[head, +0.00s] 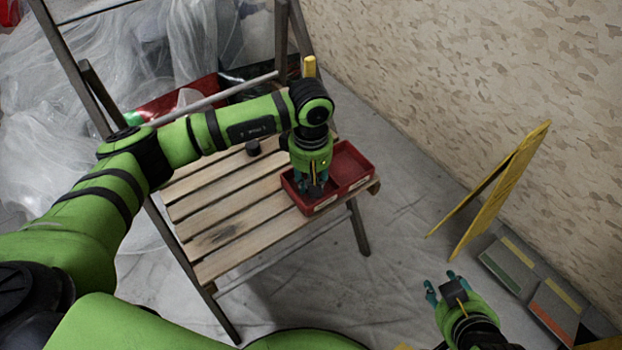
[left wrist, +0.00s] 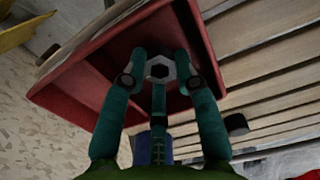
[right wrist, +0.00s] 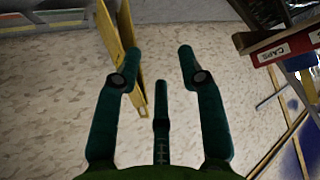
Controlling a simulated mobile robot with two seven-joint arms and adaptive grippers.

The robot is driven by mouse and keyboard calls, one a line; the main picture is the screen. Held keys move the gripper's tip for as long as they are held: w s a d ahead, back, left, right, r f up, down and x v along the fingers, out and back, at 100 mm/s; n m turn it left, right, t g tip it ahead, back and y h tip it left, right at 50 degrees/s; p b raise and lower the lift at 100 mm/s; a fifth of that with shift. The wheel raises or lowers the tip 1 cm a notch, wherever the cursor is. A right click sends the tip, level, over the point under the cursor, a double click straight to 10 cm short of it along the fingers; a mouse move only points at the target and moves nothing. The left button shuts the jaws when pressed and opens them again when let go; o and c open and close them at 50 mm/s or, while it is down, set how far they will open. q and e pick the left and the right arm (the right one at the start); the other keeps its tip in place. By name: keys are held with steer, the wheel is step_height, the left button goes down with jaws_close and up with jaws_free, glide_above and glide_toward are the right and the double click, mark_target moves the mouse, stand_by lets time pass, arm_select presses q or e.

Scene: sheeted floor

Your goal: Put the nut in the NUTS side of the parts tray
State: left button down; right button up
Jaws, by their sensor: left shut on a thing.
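The red parts tray (head: 347,170) sits on the slatted wooden seat at its right end and has two compartments. Its front labels are too small to read in the head view; in the right wrist view a label on the tray (right wrist: 285,47) reads CAPS. My left gripper (head: 316,190) points down over the tray's left compartment. In the left wrist view its fingers (left wrist: 161,62) are shut on a grey hexagonal nut (left wrist: 160,68), with red tray behind it. Whether the nut touches the tray floor I cannot tell. My right gripper (head: 443,283) is open and empty, low at the right, away from the tray.
A small dark round thing (head: 252,147) stands on the wooden seat (head: 215,205), left of the tray. A yellow folding stand (head: 495,190) and grey boxes (head: 510,263) are on the floor at right. Clear plastic sheeting (head: 60,110) hangs at left. The seat's front slats are clear.

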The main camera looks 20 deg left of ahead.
arm_select(q)
steer(key=shift+f, duration=0.1)
arm_select(e)
steer(key=shift+w+a+r+t, duration=0.3)
steer(key=shift+w+r+t, duration=0.1)
steer(key=shift+w, duration=0.1)
arm_select(q)
steer(key=c, duration=0.9)
jaws_free()
steer(key=shift+c, duration=0.2)
arm_select(e)
steer(key=shift+w+r, duration=0.15)
arm_select(q)
step_height(320, 180, up, 12)
steer(key=p, duration=0.2)
arm_select(e)
steer(key=s+d+f+g+h, duration=0.1)
steer(key=s+d+f+g, duration=0.2)
steer(key=s+f+g, duration=0.2)
steer(key=shift+s+d+f+m+g, duration=0.35)
steer(key=shift+s+f, duration=0.65)
steer(key=shift+s, duration=0.95)
steer(key=shift+a, duration=0.1)
